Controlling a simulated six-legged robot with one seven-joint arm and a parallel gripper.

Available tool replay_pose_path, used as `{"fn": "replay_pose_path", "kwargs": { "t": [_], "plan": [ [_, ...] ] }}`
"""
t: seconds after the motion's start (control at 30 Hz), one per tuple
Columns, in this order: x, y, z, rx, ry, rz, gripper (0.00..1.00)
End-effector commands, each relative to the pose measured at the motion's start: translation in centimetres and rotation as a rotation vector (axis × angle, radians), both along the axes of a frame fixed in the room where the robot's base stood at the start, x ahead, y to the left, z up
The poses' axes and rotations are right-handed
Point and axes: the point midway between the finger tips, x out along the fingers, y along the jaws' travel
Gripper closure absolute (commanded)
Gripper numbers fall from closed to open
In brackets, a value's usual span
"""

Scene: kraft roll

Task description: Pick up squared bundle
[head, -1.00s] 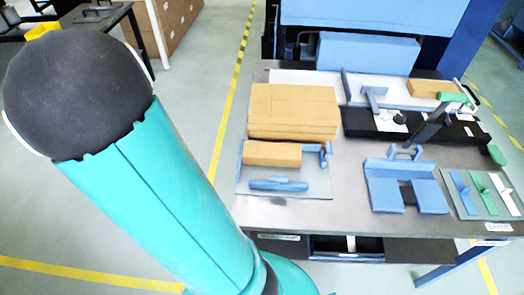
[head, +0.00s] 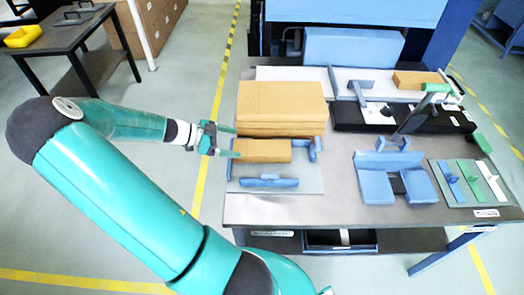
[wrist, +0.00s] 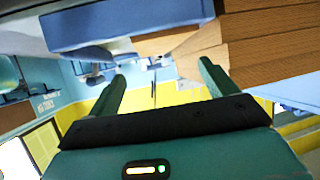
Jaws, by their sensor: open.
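A small brown bundle (head: 263,150) lies on a grey plate (head: 310,182) at the left of the table, against blue stops. It also shows in the wrist view (wrist: 165,42). My gripper (head: 230,142) is open at the bundle's left end, its fingers pointing right toward it. In the head view one fingertip is beyond the bundle's far edge line and the other by its near left corner. I cannot tell whether they touch it. In the wrist view the green fingers (wrist: 162,87) are apart with nothing clasped between them.
A taller stack of brown sheets (head: 282,105) stands right behind the bundle. A blue bar (head: 265,182) lies in front of it. A blue fixture (head: 392,180), a black bar tool (head: 370,117) and another brown block (head: 417,80) are to the right.

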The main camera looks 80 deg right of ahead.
Motion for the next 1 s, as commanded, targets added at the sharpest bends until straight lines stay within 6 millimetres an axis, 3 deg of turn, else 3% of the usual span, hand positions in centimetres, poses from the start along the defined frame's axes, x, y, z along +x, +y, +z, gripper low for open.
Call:
{"fn": "replay_pose_path", "kwargs": {
  "t": [0.1, 0.37, 0.63, 0.93, 1.0],
  "plan": [
    [-2.0, -0.8, -1.0, 0.003, 0.002, -0.003, 0.15],
    [-3.7, -1.6, -2.0, 0.003, -0.001, 0.0, 0.15],
    [-7.0, -2.8, -3.8, 0.004, 0.001, -0.001, 0.15],
    [-7.5, -3.1, -4.1, 0.003, -0.001, 0.001, 0.15],
    [-7.5, -3.1, -4.1, 0.003, -0.001, 0.001, 0.25]
  ]
}}
